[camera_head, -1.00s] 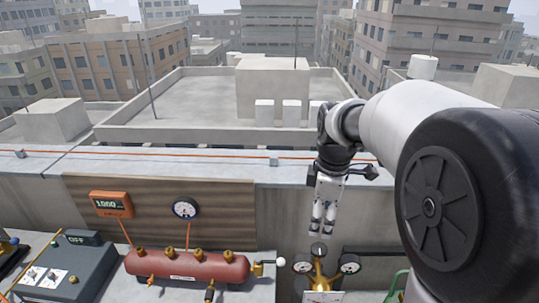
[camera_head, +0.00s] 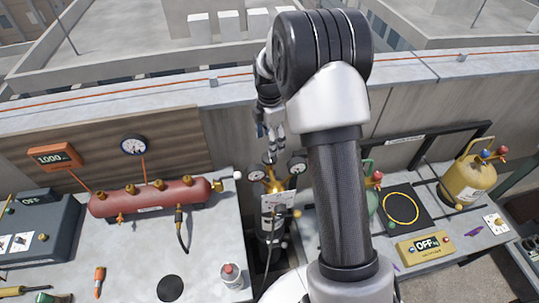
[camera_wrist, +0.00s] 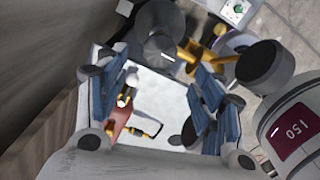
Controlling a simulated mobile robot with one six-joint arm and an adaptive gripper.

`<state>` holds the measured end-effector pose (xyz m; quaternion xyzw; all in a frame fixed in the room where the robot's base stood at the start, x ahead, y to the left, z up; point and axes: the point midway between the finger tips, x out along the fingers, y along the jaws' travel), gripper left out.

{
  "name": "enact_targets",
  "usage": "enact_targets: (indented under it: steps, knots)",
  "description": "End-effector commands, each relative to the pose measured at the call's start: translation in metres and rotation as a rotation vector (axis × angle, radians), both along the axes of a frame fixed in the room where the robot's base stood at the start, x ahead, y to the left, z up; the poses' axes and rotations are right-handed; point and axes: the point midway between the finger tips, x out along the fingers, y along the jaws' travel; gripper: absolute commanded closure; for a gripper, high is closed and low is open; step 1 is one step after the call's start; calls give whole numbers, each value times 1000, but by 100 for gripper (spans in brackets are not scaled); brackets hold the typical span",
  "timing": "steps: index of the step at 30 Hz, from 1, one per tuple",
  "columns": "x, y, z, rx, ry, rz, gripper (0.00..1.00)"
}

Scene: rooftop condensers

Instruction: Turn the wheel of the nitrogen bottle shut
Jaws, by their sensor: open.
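The nitrogen bottle (camera_head: 268,222) is a dark upright cylinder in a gap between the benches in the head view. It has a brass valve and regulator (camera_head: 273,184) on top, with a round gauge on each side and a white tag in front. My gripper (camera_head: 270,150) points down just above the brass top, empty. I cannot make out the wheel clearly there, and contact is not visible. In the wrist view my gripper (camera_wrist: 165,105) has its blue-padded fingers spread apart. Brass parts (camera_wrist: 195,52) show beyond the fingers, off to the upper right.
A red manifold (camera_head: 150,197) with brass valves lies on the left bench, beside a hose and a small can (camera_head: 231,275). The parapet (camera_head: 400,80) runs close behind.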

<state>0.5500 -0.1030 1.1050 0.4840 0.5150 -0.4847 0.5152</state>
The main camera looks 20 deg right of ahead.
Motion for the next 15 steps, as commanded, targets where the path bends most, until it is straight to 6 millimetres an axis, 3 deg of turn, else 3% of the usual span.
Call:
enact_targets:
  steps: [1, 6, 15]
  knots:
    - [-1, 0, -14, 1, 4, 0, 38]
    - [-1, 0, -46, 0, 4, -1, 38]
    - [0, 0, -73, -1, 0, -1, 38]
